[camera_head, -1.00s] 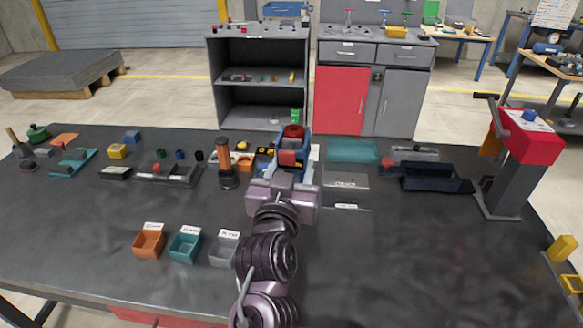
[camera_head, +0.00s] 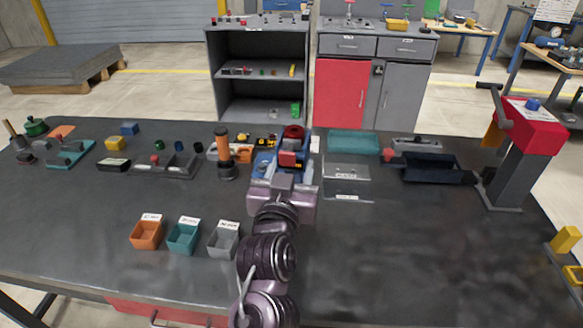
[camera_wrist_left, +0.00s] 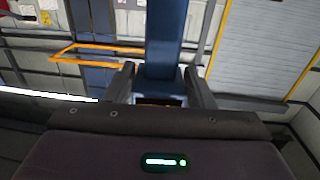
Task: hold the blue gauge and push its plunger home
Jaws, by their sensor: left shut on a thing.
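In the left wrist view, a long blue piece, seemingly the blue gauge (camera_wrist_left: 165,40), stands between the two dark fingers of my left gripper (camera_wrist_left: 160,88), which is shut on it. In the head view, my left gripper (camera_head: 286,180) is over the middle of the table, its fingers largely hidden by its own body. Blue parts (camera_head: 265,163) and a red block (camera_head: 287,159) show just beyond it, with a dark red round part (camera_head: 293,132) behind. I cannot make out the plunger. My right gripper is in neither view.
Orange (camera_head: 147,234), teal (camera_head: 183,238) and grey (camera_head: 223,240) bins sit at front left. A black tray (camera_head: 432,170) and a red-topped lever press (camera_head: 530,125) stand right. The front right table is clear.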

